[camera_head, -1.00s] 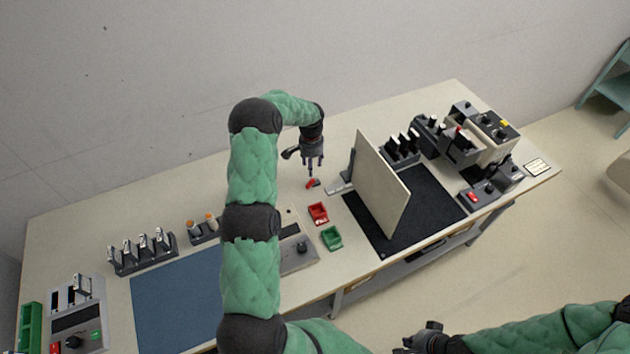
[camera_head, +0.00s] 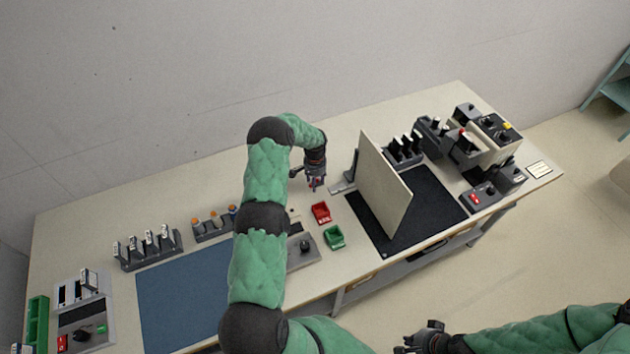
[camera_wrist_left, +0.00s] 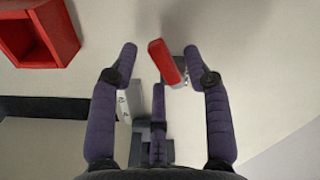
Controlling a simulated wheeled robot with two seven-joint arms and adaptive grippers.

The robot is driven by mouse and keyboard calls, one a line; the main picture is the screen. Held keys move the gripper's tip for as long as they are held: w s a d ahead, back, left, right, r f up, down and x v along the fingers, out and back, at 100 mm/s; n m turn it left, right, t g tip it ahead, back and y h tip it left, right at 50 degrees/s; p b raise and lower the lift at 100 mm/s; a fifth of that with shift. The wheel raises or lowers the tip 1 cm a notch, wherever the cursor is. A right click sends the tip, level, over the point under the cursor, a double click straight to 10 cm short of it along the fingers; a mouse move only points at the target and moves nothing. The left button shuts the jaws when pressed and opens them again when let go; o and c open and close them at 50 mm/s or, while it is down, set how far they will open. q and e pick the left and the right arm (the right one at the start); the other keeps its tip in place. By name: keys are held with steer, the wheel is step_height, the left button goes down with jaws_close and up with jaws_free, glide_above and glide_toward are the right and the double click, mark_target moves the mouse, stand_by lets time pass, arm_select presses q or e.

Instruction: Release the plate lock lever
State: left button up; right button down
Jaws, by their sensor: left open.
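The red lever (camera_wrist_left: 166,62) shows in the left wrist view between the spread fingers of my left gripper (camera_wrist_left: 160,66). It is close to the right fingertip; I cannot tell whether they touch. In the head view, my left gripper (camera_head: 315,183) points down over the lever and mostly hides it. The gripper is open and not closed on the lever. A pale plate (camera_head: 384,185) stands upright on a black mat (camera_head: 435,205), right of the gripper. My right gripper (camera_head: 425,338) is at the bottom edge, away from the table; its fingers are unclear.
A red bin (camera_head: 320,213) and a green bin (camera_head: 334,237) sit in front of the left gripper. A grey control box (camera_head: 300,250) is partly behind my left arm. A blue mat (camera_head: 180,300) lies left. Black devices (camera_head: 465,145) crowd the right end. The table's back is clear.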

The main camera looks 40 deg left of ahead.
arm_select(q)
steer(key=shift+c, duration=0.3)
jaws_close()
steer(key=m+b, duration=0.1)
steer(key=b, duration=0.2)
steer(key=shift+a+f, duration=0.15)
steer(key=shift+a, duration=0.05)
steer(key=shift+m+b, duration=0.5)
steer(key=shift+o, duration=0.3)
jaws_free()
steer(key=shift+a+r, duration=0.1)
steer(key=shift+r, duration=0.15)
step_height(320, 180, up, 12)
